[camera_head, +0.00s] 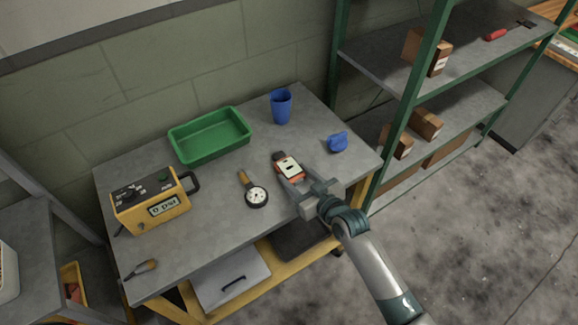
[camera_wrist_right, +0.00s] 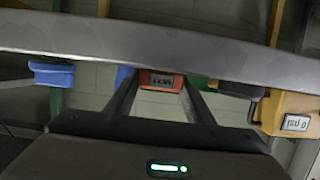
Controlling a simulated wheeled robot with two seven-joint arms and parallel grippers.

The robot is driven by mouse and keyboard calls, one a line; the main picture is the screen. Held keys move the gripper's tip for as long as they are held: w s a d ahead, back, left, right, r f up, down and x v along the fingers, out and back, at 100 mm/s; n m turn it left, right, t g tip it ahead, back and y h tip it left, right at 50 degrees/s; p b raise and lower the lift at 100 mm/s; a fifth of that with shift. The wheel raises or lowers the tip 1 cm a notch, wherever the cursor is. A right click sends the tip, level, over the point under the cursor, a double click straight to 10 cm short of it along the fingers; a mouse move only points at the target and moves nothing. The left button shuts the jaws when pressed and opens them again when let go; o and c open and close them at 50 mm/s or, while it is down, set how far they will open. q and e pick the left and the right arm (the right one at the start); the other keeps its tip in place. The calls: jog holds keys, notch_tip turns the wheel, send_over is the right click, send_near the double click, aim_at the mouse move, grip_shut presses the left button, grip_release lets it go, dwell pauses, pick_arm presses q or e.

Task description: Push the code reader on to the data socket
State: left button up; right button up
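The orange code reader (camera_head: 289,168), with a pale face and a dark end, is at the right part of the grey workbench. My right gripper (camera_head: 294,180) comes in from the lower right, its two fingers on either side of the reader. In the right wrist view, which is upside down, the reader (camera_wrist_right: 162,82) shows between the fingertips, close to both. I cannot tell whether the fingers press on it or whether it rests on the bench. I cannot make out a data socket. My left gripper is not in view.
On the bench (camera_head: 210,235) are a green tray (camera_head: 211,153), a blue cup (camera_head: 281,106), a small blue object (camera_head: 338,142), a round gauge (camera_head: 257,197), a yellow psi box (camera_head: 152,222) and a small tool (camera_head: 141,269). A green-posted shelf (camera_head: 460,70) stands right.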

jog(key=c, duration=0.3)
jog(key=shift+r, duration=0.1)
jog(key=shift+c, duration=0.2)
jog(key=shift+r, duration=0.1)
jog(key=shift+r+p, duration=2.85)
jog(key=shift+d+r+b, duration=0.25)
jog(key=shift+r+b, duration=0.25)
jog(key=shift+b, duration=0.2)
jog(key=s+d+r+m+t+h+b, duration=0.1)
jog(key=s+d+r+m+h+b, duration=0.1)
jog(key=d, duration=0.5)
jog(key=s+d+r+m+t+h+b, duration=0.1)
jog(key=s+d+r+m+h+b, duration=0.1)
jog(key=d, duration=0.5)
jog(key=s+d+r+m+h+b, duration=0.3)
jog(key=d+r+h+b, duration=0.1)
jog(key=d, duration=0.3)
jog(key=shift+t+h+b, duration=0.3)
jog(key=shift+t+b, duration=0.1)
jog(key=shift+b, duration=0.25)
